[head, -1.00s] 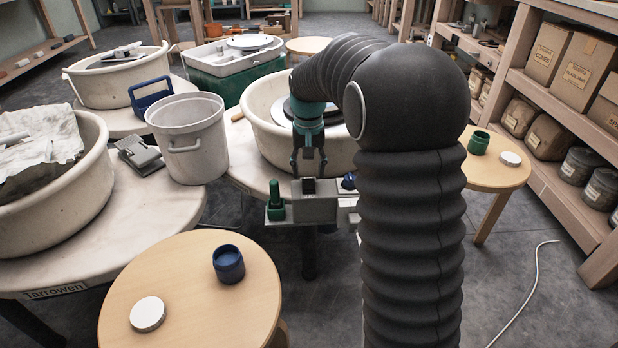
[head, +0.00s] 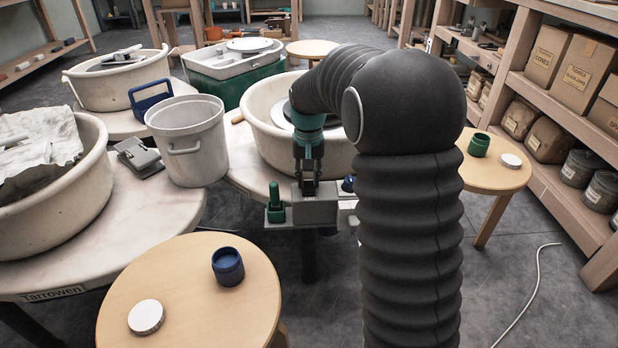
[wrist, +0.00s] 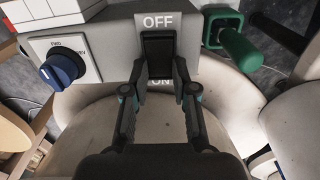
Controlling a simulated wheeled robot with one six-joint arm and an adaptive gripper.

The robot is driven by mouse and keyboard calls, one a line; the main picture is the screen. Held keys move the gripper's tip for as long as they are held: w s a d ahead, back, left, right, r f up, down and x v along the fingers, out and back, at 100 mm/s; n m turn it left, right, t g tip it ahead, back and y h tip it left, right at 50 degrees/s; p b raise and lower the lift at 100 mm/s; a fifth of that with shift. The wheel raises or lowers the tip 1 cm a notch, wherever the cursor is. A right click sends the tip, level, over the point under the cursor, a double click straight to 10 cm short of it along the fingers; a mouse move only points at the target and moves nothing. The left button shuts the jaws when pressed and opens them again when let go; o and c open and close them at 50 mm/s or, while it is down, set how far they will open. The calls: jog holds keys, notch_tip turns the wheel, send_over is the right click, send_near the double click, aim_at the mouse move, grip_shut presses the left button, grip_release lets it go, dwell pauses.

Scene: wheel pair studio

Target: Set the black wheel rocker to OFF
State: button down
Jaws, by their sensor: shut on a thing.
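The black rocker (wrist: 159,48) is set in a grey switch box (head: 314,210) on the rim of the wheel table. In the wrist view the OFF label is at its upper end, and the ON label at its lower end is partly hidden by my fingers. My gripper (head: 306,186) points down onto the box. In the wrist view my gripper (wrist: 162,88) has its fingertips on either side of the rocker's lower part, shut on it. Which way the rocker is tilted I cannot tell. In the head view my fingers mostly hide the rocker.
A blue rotary knob (wrist: 62,69) on a white plate is left of the rocker in the wrist view. A green handle (wrist: 240,48) is close on the right; it also shows in the head view (head: 275,198). A wheel basin (head: 262,125) stands behind the box.

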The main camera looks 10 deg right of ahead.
jog(key=b, duration=0.1)
jog(key=t+b, duration=0.1)
jog(key=shift+s+f+t+b, duration=0.2)
jog(key=shift+s+t+b, duration=0.05)
jog(key=shift+t+b, duration=0.1)
jog(key=shift+s+a+r+t+h+b, duration=0.1)
jog(key=shift+r+t+h+b, duration=0.2)
jog(key=shift+t+b, duration=0.4)
jog(key=c, duration=0.9)
grip_release()
jog(key=shift+r, duration=0.1)
jog(key=v, duration=1.1)
jog(key=shift+s+r, duration=0.2)
jog(key=shift+r, duration=0.2)
